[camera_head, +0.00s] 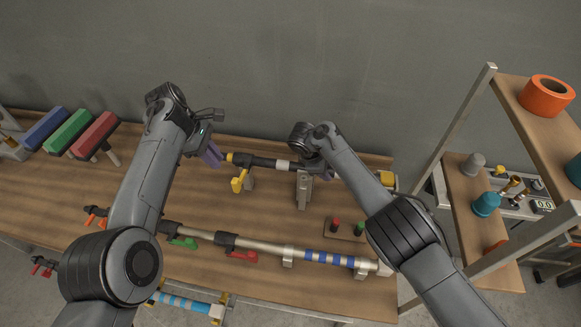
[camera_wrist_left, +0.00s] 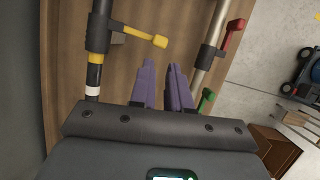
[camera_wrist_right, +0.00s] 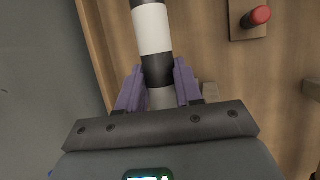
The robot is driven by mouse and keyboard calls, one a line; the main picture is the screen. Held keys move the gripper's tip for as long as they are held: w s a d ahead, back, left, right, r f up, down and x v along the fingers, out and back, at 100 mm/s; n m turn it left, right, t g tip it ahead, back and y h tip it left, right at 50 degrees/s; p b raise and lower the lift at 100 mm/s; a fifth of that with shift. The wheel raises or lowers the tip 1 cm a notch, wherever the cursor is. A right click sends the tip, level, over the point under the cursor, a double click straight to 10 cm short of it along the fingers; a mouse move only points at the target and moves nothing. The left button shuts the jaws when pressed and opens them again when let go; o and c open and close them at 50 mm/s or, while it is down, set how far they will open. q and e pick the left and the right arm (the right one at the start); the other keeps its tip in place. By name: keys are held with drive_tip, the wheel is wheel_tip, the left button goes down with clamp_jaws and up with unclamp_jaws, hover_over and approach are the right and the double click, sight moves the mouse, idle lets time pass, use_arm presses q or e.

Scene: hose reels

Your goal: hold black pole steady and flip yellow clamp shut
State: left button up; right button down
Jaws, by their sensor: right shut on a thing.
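The black pole (camera_head: 265,162) with white and yellow bands lies along the back of the table. The yellow clamp lever (camera_head: 238,184) hangs open, sticking out from the pole's left part toward the table front. In the left wrist view the yellow lever (camera_wrist_left: 145,36) points away from its black collar (camera_wrist_left: 98,33). My left gripper (camera_head: 212,154) is slightly open and empty, near the pole's left end and apart from the lever. My right gripper (camera_wrist_right: 157,75) is shut around the pole (camera_wrist_right: 157,70) beside a white band. My right arm partly hides that grip in the head view.
A second pole (camera_head: 270,245) with blue bands and red and green levers lies in front. A small board with red and green knobs (camera_head: 335,224) sits right of centre. A shelf rack (camera_head: 520,100) stands at right.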

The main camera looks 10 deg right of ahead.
use_arm(q)
drive_tip(key=shift+c, duration=1.1)
drive_tip(key=m, duration=0.2)
drive_tip(key=m+h, duration=0.1)
drive_tip(key=m, duration=0.1)
drive_tip(key=shift+w+r, duration=0.1)
drive_tip(key=shift+w, duration=0.25)
clamp_jaws()
drive_tip(key=a+f+m+t+h, duration=0.1)
drive_tip(key=a+m+t+h, duration=0.1)
drive_tip(key=a+m, duration=0.7)
drive_tip(key=m, duration=0.8)
drive_tip(key=shift+f, duration=0.25)
drive_tip(key=shift+s, duration=0.1)
approach(241, 176)
drive_tip(key=shift+s+d+f, duration=0.1)
drive_tip(key=shift+s+f, duration=0.2)
drive_tip(key=shift+f, duration=0.4)
drive_tip(key=shift+s+f, duration=0.35)
drive_tip(key=shift+f, duration=0.35)
drive_tip(key=shift+s+d+f, duration=0.1)
drive_tip(key=shift+s+f, duration=0.2)
drive_tip(key=shift+f, duration=0.4)
